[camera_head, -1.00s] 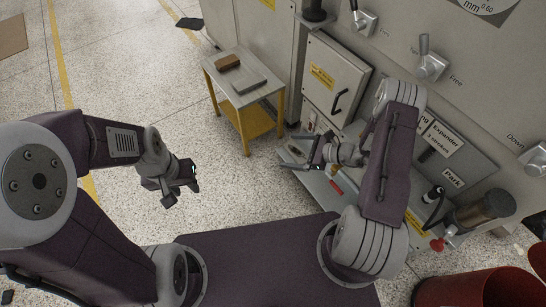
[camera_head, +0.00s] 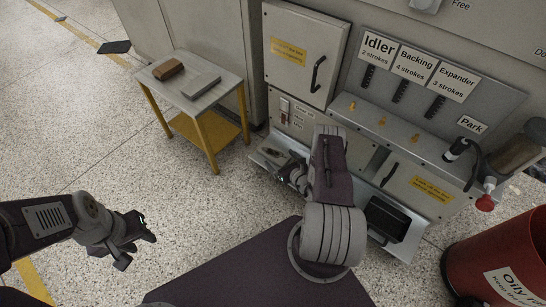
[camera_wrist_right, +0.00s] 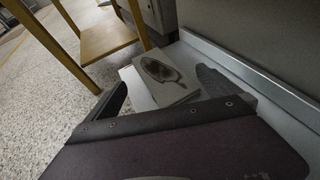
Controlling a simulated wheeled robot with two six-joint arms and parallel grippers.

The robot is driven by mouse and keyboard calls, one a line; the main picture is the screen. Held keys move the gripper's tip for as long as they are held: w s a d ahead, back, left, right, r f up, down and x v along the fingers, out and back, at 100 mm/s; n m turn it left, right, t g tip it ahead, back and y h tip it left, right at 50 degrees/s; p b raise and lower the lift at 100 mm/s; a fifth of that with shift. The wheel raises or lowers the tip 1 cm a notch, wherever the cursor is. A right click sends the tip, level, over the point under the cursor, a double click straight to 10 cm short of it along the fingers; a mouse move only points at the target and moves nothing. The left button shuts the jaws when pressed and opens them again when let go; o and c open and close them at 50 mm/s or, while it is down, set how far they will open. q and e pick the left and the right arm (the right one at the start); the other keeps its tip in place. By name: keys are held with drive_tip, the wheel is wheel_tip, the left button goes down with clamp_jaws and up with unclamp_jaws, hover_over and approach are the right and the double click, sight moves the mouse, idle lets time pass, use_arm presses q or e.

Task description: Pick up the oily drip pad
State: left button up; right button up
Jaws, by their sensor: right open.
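A pale pad with a dark oval stain (camera_wrist_right: 163,72) lies on the low grey ledge, between the right gripper's fingers in the right wrist view. In the head view this stained pad (camera_head: 270,152) is small at the ledge's left end. My right gripper (camera_head: 284,168) is just beside it, partly hidden by my arm. In the right wrist view the right gripper (camera_wrist_right: 160,92) has its fingers wide apart; I cannot tell whether they touch the pad. My left gripper (camera_head: 136,242) hangs over the floor at the left, fingers apart and empty.
A small yellow-legged table (camera_head: 205,100) holds a brown block (camera_head: 168,69) and a grey slab (camera_head: 200,82). A dark rectangular tray (camera_head: 385,220) lies at the ledge's right. A red bin (camera_head: 470,250) labelled "Oily" stands bottom right. The machine's cabinet wall rises behind the ledge.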

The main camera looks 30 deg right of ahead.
sight(275, 154)
drive_tip(key=b+x, duration=0.4)
drive_tip(key=shift+w+f, duration=0.1)
drive_tip(key=shift+f, duration=0.3)
drive_tip(key=shift+w, duration=0.3)
drive_tip(key=shift+w+r, duration=0.1)
drive_tip(key=shift+r, duration=0.1)
drive_tip(key=c, duration=1.5)
